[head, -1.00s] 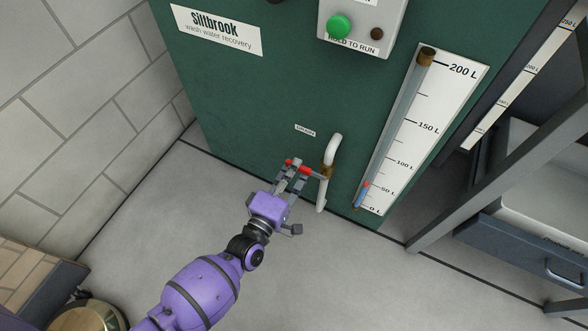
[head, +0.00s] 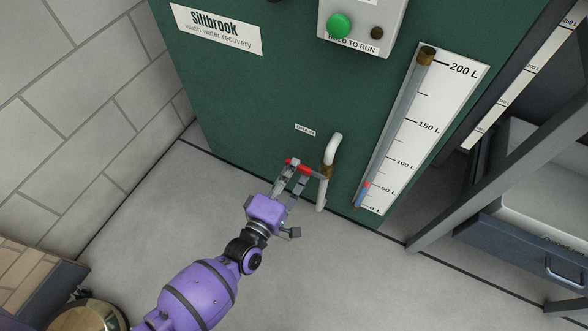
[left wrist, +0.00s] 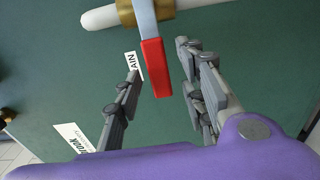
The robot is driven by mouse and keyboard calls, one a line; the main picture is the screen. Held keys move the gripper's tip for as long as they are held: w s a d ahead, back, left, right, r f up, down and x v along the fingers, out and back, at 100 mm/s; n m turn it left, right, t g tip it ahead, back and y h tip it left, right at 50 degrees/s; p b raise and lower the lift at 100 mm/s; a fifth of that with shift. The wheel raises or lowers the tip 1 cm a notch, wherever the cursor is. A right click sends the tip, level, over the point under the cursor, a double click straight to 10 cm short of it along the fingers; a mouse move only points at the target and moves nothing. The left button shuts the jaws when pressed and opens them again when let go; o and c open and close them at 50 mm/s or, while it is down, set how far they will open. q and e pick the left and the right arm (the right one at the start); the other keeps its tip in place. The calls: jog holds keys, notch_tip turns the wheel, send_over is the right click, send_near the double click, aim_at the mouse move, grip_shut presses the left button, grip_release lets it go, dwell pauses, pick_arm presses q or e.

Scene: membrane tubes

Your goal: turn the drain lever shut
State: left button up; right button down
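The drain lever has a red grip (head: 300,167) and a grey stem. In the head view it points left from the brass valve (head: 327,171) on the white drain pipe (head: 334,147), crosswise to the pipe. My left gripper (head: 290,178) is at the lever's red end, its fingers apart. The brass valve (left wrist: 127,13) shows at the top there. My right gripper is not in view.
A green tank panel (head: 250,100) stands behind the pipe. A small drain label (head: 305,130) is above the lever. A level gauge (head: 425,120) is to the right, its blue column low. A control box (head: 362,25) with a green button is above. The floor (head: 330,270) in front is clear.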

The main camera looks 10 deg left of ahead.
pick_arm(q)
jog(key=v, duration=1.1)
